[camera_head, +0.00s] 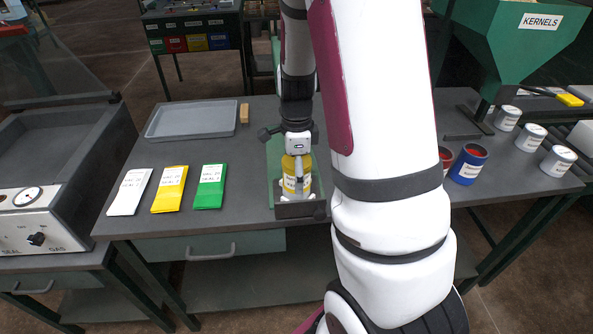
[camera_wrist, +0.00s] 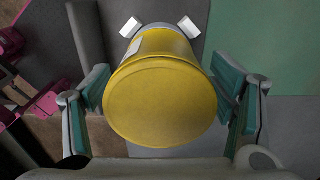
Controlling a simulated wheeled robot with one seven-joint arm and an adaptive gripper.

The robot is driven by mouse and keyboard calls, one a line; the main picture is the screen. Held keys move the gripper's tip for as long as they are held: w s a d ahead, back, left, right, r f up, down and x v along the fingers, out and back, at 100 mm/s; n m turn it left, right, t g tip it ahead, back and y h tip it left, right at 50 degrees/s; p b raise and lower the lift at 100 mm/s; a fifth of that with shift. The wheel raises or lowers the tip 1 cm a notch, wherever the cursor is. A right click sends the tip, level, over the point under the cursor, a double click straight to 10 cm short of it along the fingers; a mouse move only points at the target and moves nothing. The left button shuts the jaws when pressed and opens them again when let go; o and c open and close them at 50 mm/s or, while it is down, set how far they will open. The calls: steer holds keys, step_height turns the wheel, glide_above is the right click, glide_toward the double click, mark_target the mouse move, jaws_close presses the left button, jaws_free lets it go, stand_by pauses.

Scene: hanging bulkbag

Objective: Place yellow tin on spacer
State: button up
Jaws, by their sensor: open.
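The yellow tin (camera_head: 292,181) with a white label stands upright at a dark, low fixture (camera_head: 300,209) near the table's front edge. My gripper (camera_head: 297,160) is directly above and around it, pointing down. In the wrist view the tin's round yellow top (camera_wrist: 160,103) fills the middle, between the fingers of my open gripper (camera_wrist: 160,92). Gaps show at the sides, though contact lower down is hidden. Two small white blocks (camera_wrist: 131,27) show beyond the tin. I cannot tell for sure which thing is the spacer; a small wooden block (camera_head: 244,114) lies beside the grey tray.
The grey tray (camera_head: 192,120) lies at the back left. White, yellow (camera_head: 170,188) and green (camera_head: 210,186) packets lie in front of it. A blue tin (camera_head: 468,164) stands right of my arm, which hides part of the table. A green hopper (camera_head: 500,40) stands behind.

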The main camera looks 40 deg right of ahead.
step_height(320, 180, up, 12)
steer(key=shift+f, duration=0.2)
steer(key=shift+a+r, duration=0.25)
steer(key=shift+r, duration=0.3)
steer(key=s+a+r+n+t, duration=0.2)
steer(key=s+a+r+n, duration=0.3)
steer(key=s+a+n, duration=0.3)
steer(key=s+a+r+n+t, duration=0.2)
steer(key=s+a+r+n, duration=0.3)
steer(key=n, duration=1.1)
steer(key=s+a, duration=0.3)
steer(key=a, duration=0.1)
steer(key=shift+a+n+t, duration=0.15)
steer(key=shift+n+t, duration=0.25)
